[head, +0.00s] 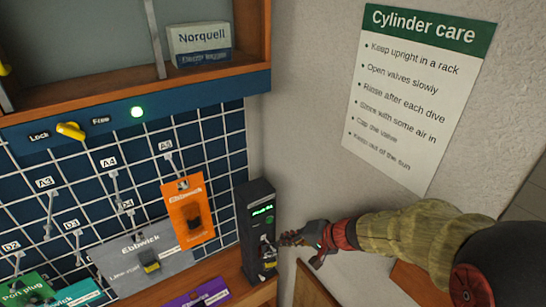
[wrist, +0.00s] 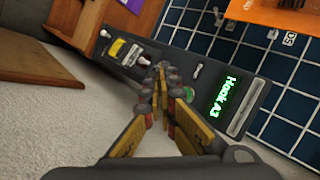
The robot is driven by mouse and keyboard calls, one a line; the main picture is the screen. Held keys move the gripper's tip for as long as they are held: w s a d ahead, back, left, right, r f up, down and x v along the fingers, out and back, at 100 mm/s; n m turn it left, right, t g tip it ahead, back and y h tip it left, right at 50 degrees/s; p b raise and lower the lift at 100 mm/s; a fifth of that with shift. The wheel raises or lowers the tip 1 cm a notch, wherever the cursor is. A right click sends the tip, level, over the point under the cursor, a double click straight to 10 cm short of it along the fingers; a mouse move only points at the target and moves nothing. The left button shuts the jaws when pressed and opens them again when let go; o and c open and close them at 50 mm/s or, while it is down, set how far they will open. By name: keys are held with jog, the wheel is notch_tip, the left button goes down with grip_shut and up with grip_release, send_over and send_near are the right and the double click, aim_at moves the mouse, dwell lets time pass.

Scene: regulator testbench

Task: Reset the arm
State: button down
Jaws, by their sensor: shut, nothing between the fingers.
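My gripper (head: 284,240) is at the end of my arm, which reaches in from the right in the head view. Its fingers are shut with nothing between them. The fingertips are just in front of a dark upright control box (head: 257,207) with a green lit display. In the wrist view the closed fingertips (wrist: 160,72) overlap the face of the same box (wrist: 205,84), whose display reads "Hook A3". A green button and a yellow part show on its face. I cannot tell whether the fingertips touch it.
A blue pegboard with hooks (head: 107,159) holds an orange Ebbwick packet (head: 188,210) and a grey one (head: 140,262). A cylinder care sign (head: 415,90) hangs on the right wall.

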jog(key=s+d+n+g+h, duration=0.15)
jog(key=s+d+g, duration=0.25)
jog(key=s, duration=1)
jog(key=s+d+r+n+t+h+b, duration=0.2)
jog(key=s+d+r+t+h+b, duration=0.2)
jog(key=s+d+r, duration=0.6)
jog(key=s+d+h, duration=0.1)
jog(key=h, duration=0.1)
jog(key=shift+s+d+r+n+h+b, duration=0.3)
jog(key=shift+d+n+h+b, duration=0.05)
jog(key=shift+b, duration=0.05)
